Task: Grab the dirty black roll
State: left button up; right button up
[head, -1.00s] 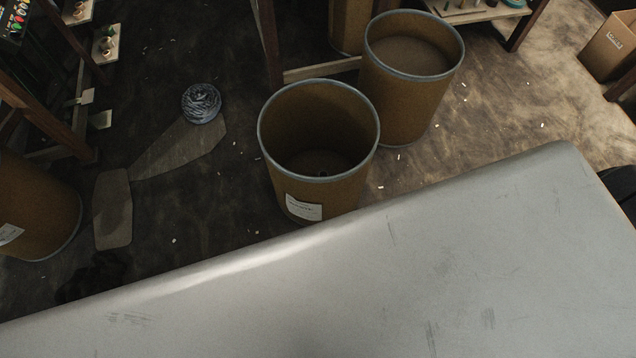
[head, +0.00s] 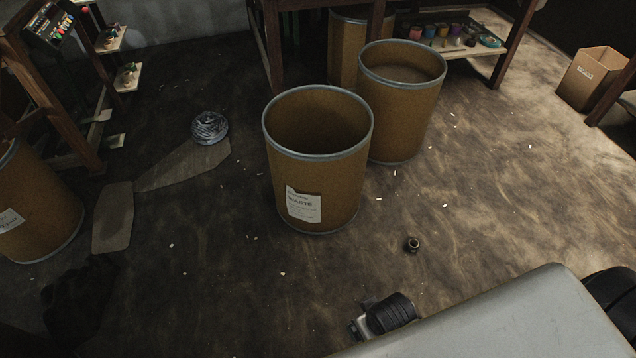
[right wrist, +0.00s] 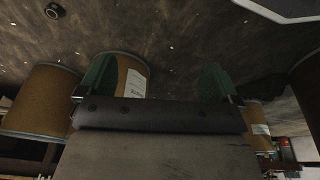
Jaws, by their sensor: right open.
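A small dark roll (head: 412,244) lies on the floor in the head view, to the lower right of the waste drum. Its hole shows as a pale ring; dirt on it is too small to tell. In the right wrist view the roll (right wrist: 54,11) is at the top left, apart from my gripper. My right gripper (right wrist: 155,82) shows two green fingers spread wide with nothing held between them. My left gripper is not in view.
The waste drum (head: 315,180) stands in the middle, with another open drum (head: 400,115) behind it. A wrapped grey bundle (head: 209,128) lies at left. A cardboard box (head: 592,80) stands at far right. The floor around the roll is clear apart from small scraps.

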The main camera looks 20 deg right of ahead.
aim_at(416, 241)
jog(key=z, duration=1.55)
